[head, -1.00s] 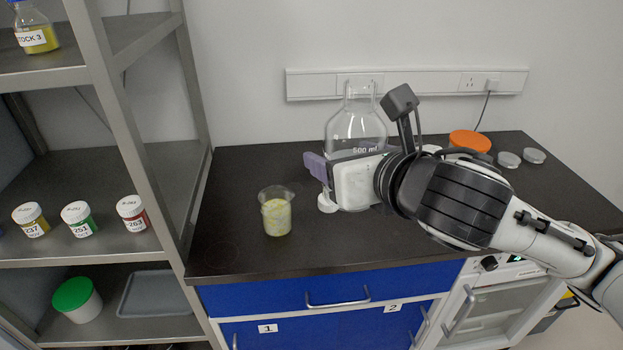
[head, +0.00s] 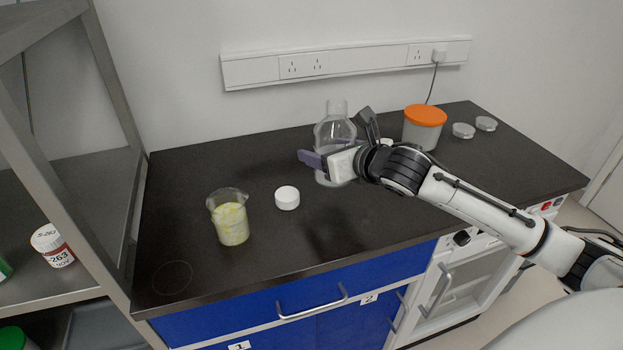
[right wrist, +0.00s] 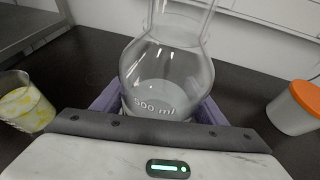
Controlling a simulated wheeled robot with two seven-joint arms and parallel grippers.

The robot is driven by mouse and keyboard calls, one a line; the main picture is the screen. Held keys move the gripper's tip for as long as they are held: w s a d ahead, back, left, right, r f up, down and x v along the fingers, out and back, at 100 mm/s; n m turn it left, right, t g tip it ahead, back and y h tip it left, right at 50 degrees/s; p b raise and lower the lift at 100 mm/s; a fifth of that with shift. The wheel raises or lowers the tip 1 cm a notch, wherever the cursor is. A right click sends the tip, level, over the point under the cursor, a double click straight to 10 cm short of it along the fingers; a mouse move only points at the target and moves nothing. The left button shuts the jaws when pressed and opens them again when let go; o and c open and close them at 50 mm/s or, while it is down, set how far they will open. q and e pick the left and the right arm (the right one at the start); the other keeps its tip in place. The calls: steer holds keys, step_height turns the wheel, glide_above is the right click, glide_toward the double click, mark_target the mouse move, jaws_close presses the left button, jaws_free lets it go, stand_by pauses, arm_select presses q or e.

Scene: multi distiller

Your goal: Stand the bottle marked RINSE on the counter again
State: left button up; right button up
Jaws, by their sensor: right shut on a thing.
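A clear round-bellied glass bottle (head: 334,132) with a narrow neck is upright near the back of the counter (head: 200,165). In the right wrist view the bottle (right wrist: 165,70) bears "500 ml" and holds clear contents low down. No RINSE marking is readable in any view. My right gripper (head: 325,157) is shut on the bottle's lower body, with purple fingers on either side (right wrist: 160,106). The gripper hides part of the bottle's base, so I cannot tell whether it touches the counter. My left gripper is out of view.
A beaker of yellow material (head: 231,220) and a white cap (head: 287,197) stand left of the bottle. An orange-lidded tub (head: 424,128) and two clear lids (head: 464,131) are to the right. A metal shelf (head: 118,180) borders the left. The counter's front middle is clear.

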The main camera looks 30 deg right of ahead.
steer(key=shift+f+b, duration=0.3)
steer(key=shift+f, duration=2.6)
steer(key=shift+f, duration=0.15)
steer(key=o, duration=1.7)
steer(key=shift+f, duration=0.15)
steer(key=shift+r, duration=0.25)
steer(key=v, duration=1)
steer(key=shift+s+f, duration=0.1)
steer(key=shift+f, duration=0.05)
steer(key=shift+v, duration=0.95)
steer(key=shift+a, duration=0.1)
